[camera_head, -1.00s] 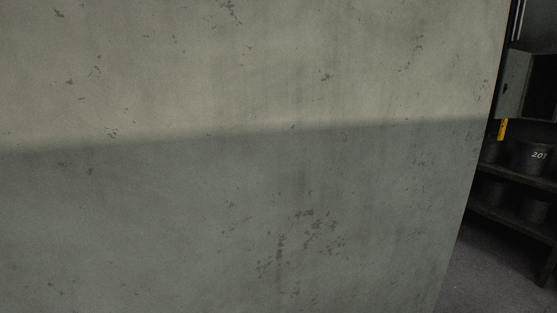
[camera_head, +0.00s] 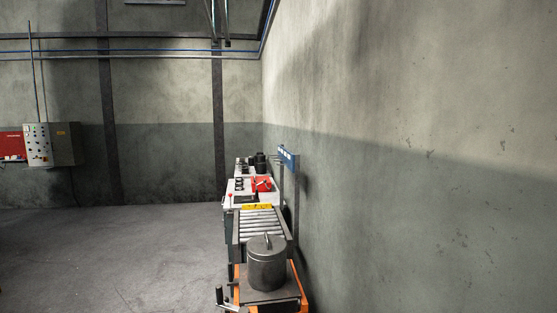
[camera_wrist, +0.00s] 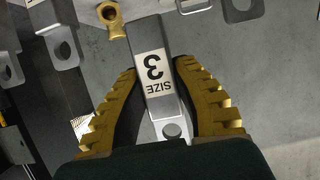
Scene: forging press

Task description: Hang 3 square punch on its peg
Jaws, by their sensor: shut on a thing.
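In the wrist view my gripper (camera_wrist: 158,68), with its yellow ridged fingers, is shut on a grey metal punch (camera_wrist: 148,36). The punch carries a white label that reads "SIZE 3", upside down in the picture. Its lower end in the picture has a round hole and lies between the fingers. A brass-coloured peg-like piece (camera_wrist: 113,20) shows just left of the punch's far end; I cannot tell whether the two touch. My gripper and the punch do not show in the head view.
Other grey pieces with holes sit around the held punch, at left (camera_wrist: 62,52) and upper right (camera_wrist: 242,9). In the head view an orange cart (camera_head: 303,292) bears a lidded metal canister (camera_head: 267,266), with a roller conveyor (camera_head: 259,222) behind. The floor at left is clear.

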